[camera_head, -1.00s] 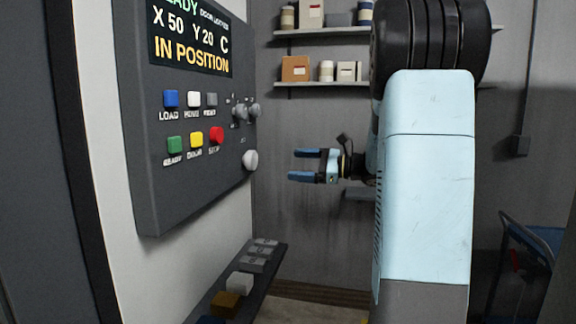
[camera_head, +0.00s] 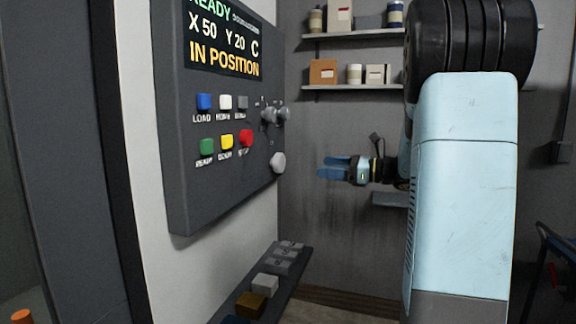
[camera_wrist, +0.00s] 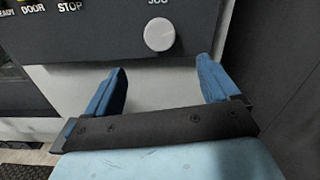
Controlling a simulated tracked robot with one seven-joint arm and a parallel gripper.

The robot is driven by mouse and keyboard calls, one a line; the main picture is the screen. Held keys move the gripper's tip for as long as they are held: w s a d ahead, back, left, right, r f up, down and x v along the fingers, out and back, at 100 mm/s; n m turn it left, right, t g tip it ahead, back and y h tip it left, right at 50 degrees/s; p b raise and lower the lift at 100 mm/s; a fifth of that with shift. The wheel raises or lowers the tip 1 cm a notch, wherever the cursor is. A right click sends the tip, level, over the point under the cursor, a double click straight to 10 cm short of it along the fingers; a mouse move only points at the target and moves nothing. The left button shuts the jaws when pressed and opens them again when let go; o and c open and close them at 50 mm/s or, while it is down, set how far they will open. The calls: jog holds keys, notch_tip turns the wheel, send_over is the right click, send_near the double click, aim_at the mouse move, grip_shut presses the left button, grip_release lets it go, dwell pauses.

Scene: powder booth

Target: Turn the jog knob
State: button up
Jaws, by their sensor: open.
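The jog knob is a round, pale grey knob (camera_head: 278,162) at the lower right of the dark control panel (camera_head: 190,190). In the wrist view the knob (camera_wrist: 159,34) sits under a partly cut-off "JOG" label, ahead of the fingers and between their lines. My gripper (camera_head: 334,168) is to the right of the knob in the head view, pointing left at the panel, with a gap between them. In the wrist view my gripper (camera_wrist: 164,80) shows two blue fingers spread apart with nothing between them.
Coloured buttons, including a red one (camera_head: 246,138), and small dark knobs (camera_head: 270,114) sit above the jog knob. A ledge (camera_head: 224,314) with several blocks juts out below the panel. Shelves (camera_head: 352,87) hang on the back wall.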

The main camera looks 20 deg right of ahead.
aim_at(283, 163)
jog(key=x, duration=1.3)
jog(key=shift+w+a, duration=0.15)
jog(key=c, duration=1.1)
jog(key=shift+o, duration=0.2)
jog(key=m, duration=0.4)
jog(key=shift+m, duration=0.3)
jog(key=shift+r+m, duration=0.1)
jog(key=shift+m, duration=2.5)
